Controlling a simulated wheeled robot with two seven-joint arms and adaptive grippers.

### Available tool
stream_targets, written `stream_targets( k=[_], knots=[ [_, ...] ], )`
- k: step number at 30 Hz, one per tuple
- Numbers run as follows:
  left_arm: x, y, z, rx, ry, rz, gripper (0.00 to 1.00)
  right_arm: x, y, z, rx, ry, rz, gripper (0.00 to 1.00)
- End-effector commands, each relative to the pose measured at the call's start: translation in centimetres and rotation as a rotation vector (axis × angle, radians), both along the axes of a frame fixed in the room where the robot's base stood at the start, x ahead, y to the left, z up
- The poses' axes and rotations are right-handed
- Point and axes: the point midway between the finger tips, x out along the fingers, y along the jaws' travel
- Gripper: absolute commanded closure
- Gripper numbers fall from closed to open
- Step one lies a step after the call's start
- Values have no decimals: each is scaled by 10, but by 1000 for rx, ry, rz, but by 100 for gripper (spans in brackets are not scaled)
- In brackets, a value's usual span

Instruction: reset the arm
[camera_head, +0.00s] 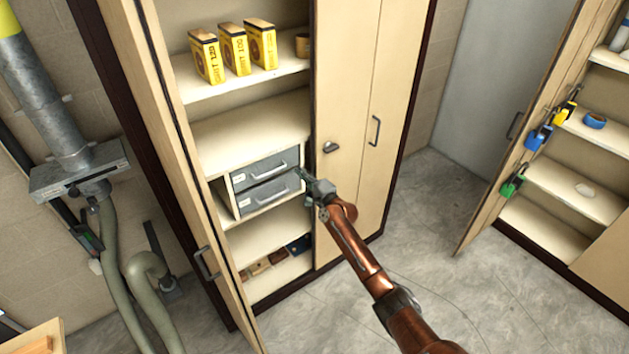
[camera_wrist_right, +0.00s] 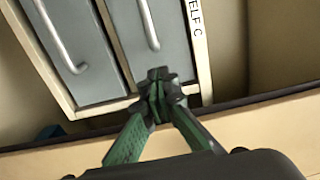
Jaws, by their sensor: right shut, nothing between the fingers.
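My right arm comes in from the lower right in the head view. Its gripper (camera_head: 301,175) is at the right edge of the open cabinet, close to two closed grey drawers, the upper (camera_head: 264,169) and the lower (camera_head: 270,191). In the right wrist view the gripper (camera_wrist_right: 158,80) has its green fingers together, with nothing between them. The drawer fronts and their handles (camera_wrist_right: 148,22) show just beyond the fingertips; whether they touch I cannot tell. My left gripper is not in view.
Yellow boxes (camera_head: 235,48) stand on the cabinet's upper shelf. The cabinet's left door (camera_head: 165,150) is open; its right door (camera_head: 350,120) is beside my gripper. Another open cabinet (camera_head: 575,190) stands at the right. Grey hoses (camera_head: 120,270) hang at the left. The floor (camera_head: 440,240) between is clear.

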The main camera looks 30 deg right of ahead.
Motion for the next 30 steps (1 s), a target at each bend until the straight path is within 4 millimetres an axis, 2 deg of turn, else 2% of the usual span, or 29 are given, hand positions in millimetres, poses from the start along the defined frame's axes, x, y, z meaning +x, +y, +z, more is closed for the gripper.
stream_targets(
  k=[3, 9, 17, 20, 23, 26, 30],
  knots=[
    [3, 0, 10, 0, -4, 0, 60, -25, -3, 0, 2, 1, -1, 100],
    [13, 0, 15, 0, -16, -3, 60, -52, -6, -2, 2, 1, -1, 100],
    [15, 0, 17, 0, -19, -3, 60, -62, -8, -3, 1, 3, 0, 100],
    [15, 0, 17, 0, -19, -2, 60, -64, -8, -11, -10, 14, -3, 100],
    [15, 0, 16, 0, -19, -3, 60, -72, -11, -43, -53, 56, -11, 100],
    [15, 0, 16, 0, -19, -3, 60, -90, -15, -99, -137, 131, -20, 100],
    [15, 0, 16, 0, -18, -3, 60, -130, -20, -193, -294, 261, -16, 100]
  ],
)
